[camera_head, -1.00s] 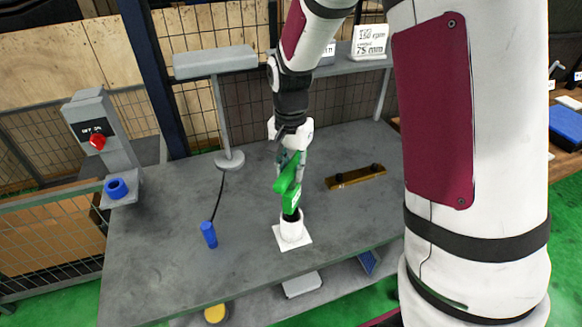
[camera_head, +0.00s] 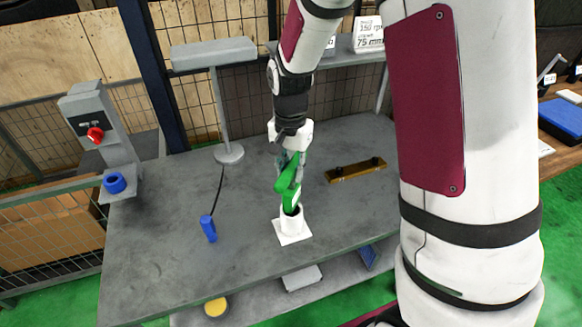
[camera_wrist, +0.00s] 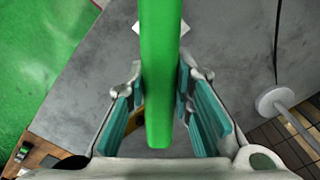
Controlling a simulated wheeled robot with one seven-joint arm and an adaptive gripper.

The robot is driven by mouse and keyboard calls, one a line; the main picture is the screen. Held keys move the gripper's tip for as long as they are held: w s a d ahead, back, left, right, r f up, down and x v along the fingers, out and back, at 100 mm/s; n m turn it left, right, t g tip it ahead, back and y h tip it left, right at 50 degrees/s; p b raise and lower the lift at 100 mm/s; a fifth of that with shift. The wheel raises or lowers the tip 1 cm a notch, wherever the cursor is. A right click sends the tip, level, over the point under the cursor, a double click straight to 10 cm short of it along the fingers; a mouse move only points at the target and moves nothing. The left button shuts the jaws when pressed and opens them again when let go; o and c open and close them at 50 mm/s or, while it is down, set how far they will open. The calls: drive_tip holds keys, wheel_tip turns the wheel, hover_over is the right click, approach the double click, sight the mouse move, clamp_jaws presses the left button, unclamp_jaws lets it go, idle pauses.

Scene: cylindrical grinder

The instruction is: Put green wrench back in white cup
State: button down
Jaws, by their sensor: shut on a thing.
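The green wrench (camera_head: 289,184) stands upright in the head view, its lower end inside the mouth of the white cup (camera_head: 291,221). The cup stands on a white square (camera_head: 281,236) on the grey table. My gripper (camera_head: 291,164) is above the cup, shut on the wrench's upper part. In the wrist view the wrench (camera_wrist: 160,75) runs between the teal finger pads of my gripper (camera_wrist: 162,100). The cup is hidden there behind the wrench; a corner of the white square shows. How deep the wrench sits in the cup is hidden.
A blue cylinder (camera_head: 208,229) on a cord stands left of the cup. A brown bar with black knobs (camera_head: 356,170) lies to the right. A grey stand (camera_head: 221,105) rises behind. A control post with a red knob (camera_head: 95,134) is at far left. The table's front edge is near.

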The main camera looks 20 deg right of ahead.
drive_tip(key=shift+f, duration=0.35)
drive_tip(key=c, duration=1.3)
unclamp_jaws()
wheel_tip(320, 180, up, 12)
drive_tip(key=s+r+n+t+b, duration=0.1)
drive_tip(key=s+r+n+t, duration=0.1)
drive_tip(key=s, duration=0.4)
drive_tip(key=s+r+n+t, duration=0.2)
drive_tip(key=s+r+n, duration=0.1)
drive_tip(key=s, duration=0.3)
drive_tip(key=s+r+n+t+b, duration=0.1)
drive_tip(key=s+r+n, duration=0.2)
drive_tip(key=s, duration=0.3)
drive_tip(key=shift+r+n+t+b, duration=0.25)
drive_tip(key=shift+n+t+b, duration=0.15)
drive_tip(key=shift+n, duration=0.1)
